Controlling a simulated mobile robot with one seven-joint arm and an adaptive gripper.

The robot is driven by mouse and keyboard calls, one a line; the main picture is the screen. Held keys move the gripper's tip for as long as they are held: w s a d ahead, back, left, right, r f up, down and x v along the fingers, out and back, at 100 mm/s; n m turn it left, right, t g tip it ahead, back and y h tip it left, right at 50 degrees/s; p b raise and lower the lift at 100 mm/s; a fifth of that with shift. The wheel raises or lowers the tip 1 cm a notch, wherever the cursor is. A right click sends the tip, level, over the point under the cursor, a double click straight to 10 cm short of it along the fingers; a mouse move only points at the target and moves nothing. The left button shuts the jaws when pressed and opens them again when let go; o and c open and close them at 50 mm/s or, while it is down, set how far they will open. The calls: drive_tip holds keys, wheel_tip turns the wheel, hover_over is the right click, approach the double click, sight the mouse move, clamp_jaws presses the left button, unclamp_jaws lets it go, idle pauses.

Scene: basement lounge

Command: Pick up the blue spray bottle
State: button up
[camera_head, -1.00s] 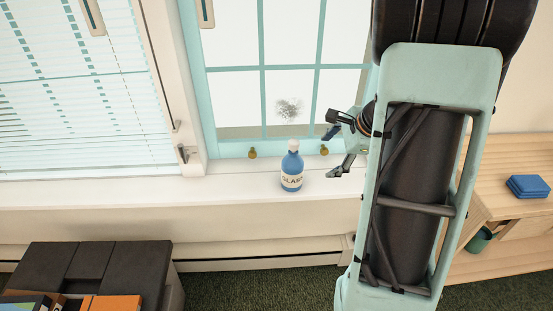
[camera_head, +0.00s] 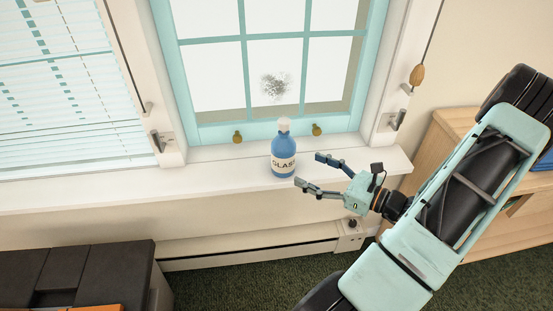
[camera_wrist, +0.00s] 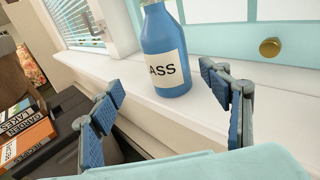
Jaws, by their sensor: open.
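The blue spray bottle (camera_head: 283,150) stands upright on the white windowsill, with a white cap and a cream label reading "GLASS". My gripper (camera_head: 306,170) is open and empty, just right of the bottle in the head view, its fingers pointing left toward it. In the wrist view the bottle (camera_wrist: 165,50) stands ahead of and between the two spread fingers of my gripper (camera_wrist: 170,105), apart from them. Its top is cut off by the frame edge there.
The windowsill (camera_head: 120,190) is clear left of the bottle. The window frame (camera_head: 220,130) with brass knobs is close behind. A dark cabinet (camera_head: 75,275) stands below left, with books (camera_wrist: 22,130) on it. A wooden desk (camera_head: 450,140) is at the right.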

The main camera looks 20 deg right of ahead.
sight(294, 156)
drive_tip(key=shift+m+t, duration=0.4)
drive_tip(key=shift+t, duration=0.2)
drive_tip(key=x, duration=0.3)
drive_tip(key=d+b+x, duration=0.1)
drive_tip(key=x, duration=0.1)
drive_tip(key=shift+w+r, duration=0.3)
drive_tip(key=shift+r+b+x, duration=0.15)
drive_tip(key=shift+b+x, duration=0.2)
drive_tip(key=shift+x, duration=1)
drive_tip(key=shift+r+b+x, duration=0.1)
drive_tip(key=shift+b+x, duration=0.25)
drive_tip(key=shift+x, duration=1)
drive_tip(key=shift+s+a+r, duration=0.1)
drive_tip(key=shift+a, duration=0.1)
drive_tip(key=c, duration=1.9)
